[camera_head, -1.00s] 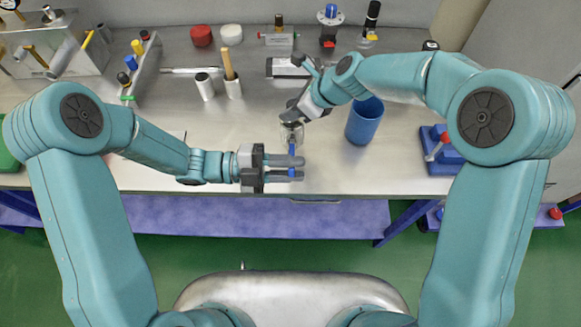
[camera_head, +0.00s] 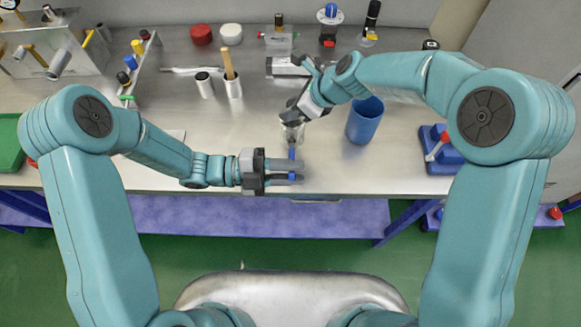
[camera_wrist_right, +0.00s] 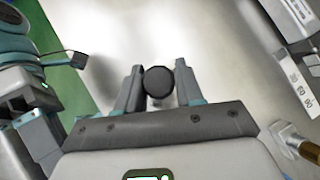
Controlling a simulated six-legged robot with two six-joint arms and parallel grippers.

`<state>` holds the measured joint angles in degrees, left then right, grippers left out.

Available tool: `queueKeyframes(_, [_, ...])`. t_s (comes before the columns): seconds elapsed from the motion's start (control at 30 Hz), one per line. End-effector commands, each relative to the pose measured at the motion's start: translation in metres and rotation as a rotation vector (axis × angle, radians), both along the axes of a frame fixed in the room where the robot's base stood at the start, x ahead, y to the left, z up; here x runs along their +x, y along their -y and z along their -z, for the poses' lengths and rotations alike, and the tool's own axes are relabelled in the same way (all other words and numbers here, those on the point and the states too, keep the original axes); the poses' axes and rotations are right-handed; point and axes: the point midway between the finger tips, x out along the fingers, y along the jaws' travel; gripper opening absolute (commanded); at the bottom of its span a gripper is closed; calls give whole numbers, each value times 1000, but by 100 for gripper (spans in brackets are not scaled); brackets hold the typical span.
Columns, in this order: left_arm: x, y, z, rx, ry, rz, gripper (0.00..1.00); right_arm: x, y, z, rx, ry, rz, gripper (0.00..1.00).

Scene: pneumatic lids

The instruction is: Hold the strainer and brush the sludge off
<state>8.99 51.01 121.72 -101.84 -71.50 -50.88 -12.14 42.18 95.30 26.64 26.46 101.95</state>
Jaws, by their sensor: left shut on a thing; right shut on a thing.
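The handle lines up with a small greyish, see-through cylinder that looks like the strainer (camera_head: 291,134). My right gripper (camera_head: 293,116) is directly above the cylinder, tilted down toward it. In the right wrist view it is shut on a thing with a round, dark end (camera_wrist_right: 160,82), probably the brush. The brush's bristles are hidden, and I cannot tell whether they touch the strainer. Sludge is too small to make out.
A blue cup (camera_head: 365,122) stands close to the right of the grippers. A blue-and-red fixture (camera_head: 440,150) is at the right edge. The table's front edge lies just below my left gripper.

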Motion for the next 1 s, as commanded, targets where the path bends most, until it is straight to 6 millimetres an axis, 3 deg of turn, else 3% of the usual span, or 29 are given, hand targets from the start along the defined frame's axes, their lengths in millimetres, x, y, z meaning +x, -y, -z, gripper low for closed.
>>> queueKeyframes(1.0, [-1, 0, 23, 1, 2, -2, 0, -1, 0, 2, 0, -4, -2, 5])
